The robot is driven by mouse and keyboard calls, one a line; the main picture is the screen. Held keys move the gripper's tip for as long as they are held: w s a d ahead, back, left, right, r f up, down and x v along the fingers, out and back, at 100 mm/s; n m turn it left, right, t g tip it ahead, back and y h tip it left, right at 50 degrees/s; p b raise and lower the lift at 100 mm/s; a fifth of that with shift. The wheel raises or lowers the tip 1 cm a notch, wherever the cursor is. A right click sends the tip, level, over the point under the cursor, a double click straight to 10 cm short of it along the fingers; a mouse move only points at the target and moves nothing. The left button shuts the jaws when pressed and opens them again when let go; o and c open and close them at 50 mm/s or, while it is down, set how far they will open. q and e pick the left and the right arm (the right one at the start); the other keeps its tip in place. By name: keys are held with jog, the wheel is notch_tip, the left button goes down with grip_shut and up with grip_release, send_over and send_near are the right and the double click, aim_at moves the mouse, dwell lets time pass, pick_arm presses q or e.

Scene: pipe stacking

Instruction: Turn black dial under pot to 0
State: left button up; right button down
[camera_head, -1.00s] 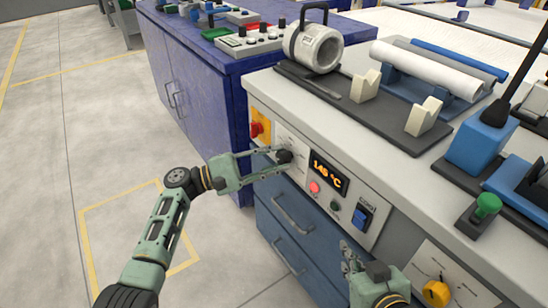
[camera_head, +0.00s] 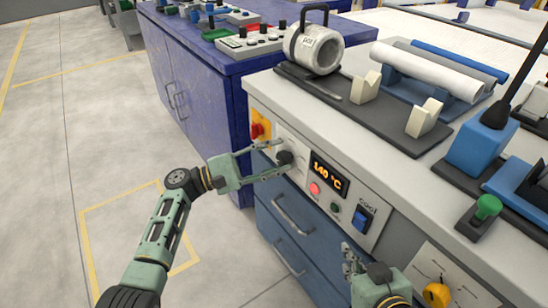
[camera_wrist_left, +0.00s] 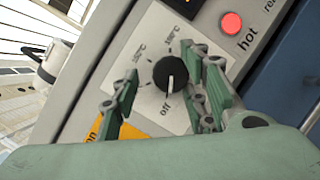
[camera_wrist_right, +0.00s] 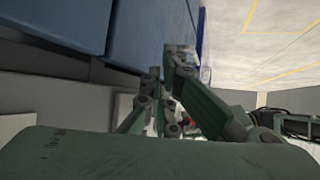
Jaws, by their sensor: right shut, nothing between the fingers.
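The black dial (camera_head: 285,157) is on the front panel, below the tilted grey pot (camera_head: 318,50) on the bench top. In the left wrist view the dial (camera_wrist_left: 171,75) sits on a white scale plate, its white pointer line directed down toward the "off" mark. My left gripper (camera_head: 276,159) is open, with one finger on either side of the dial; in the left wrist view its fingers (camera_wrist_left: 165,95) stand apart from the knob. The orange display (camera_head: 327,176) appears to read 140 °C. My right gripper (camera_head: 350,262) is shut and empty, low in front of the drawers.
A red-and-yellow switch (camera_head: 260,128) is just left of the dial. A lit red button (camera_head: 315,188), a green button (camera_head: 335,207) and a blue switch (camera_head: 362,218) are to the right. Blue drawers (camera_head: 296,216) lie below; open floor is at left.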

pick_arm(q)
jog(key=shift+s+f, duration=0.1)
jog(key=shift+a, duration=0.25)
jog(key=v, duration=1.1)
jog(key=shift+a, duration=0.2)
jog(key=shift+s+f, duration=0.1)
